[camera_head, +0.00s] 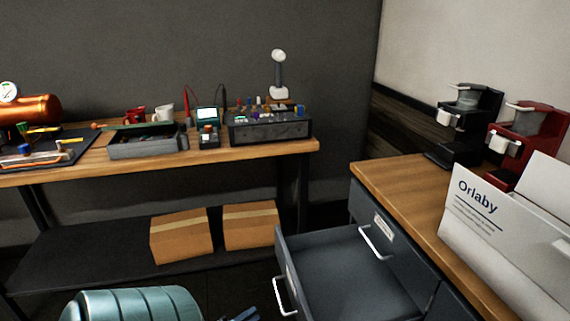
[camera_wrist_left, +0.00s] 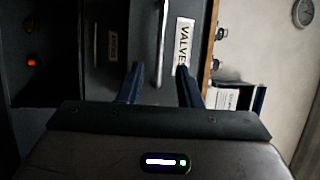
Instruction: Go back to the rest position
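My left gripper (camera_head: 243,314) barely shows at the bottom edge of the head view, to the left of the open drawer. In the left wrist view the two dark blue fingers of this gripper (camera_wrist_left: 157,72) are apart with nothing held between them. A pale drawer handle (camera_wrist_left: 162,42) shows beyond the fingertips, beside a label reading "VALVE". The gripper looks clear of it, though the exact gap cannot be told. My right gripper is in neither view.
The grey drawer (camera_head: 345,270) stands pulled out from the cabinet. A wooden workbench (camera_head: 255,150) carries a grey tray (camera_head: 150,150) and tools, with two cardboard boxes (camera_head: 250,226) below. Black (camera_head: 464,130) and red (camera_head: 520,145) brewers and an "Orlaby" box (camera_head: 490,228) stand on the right counter.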

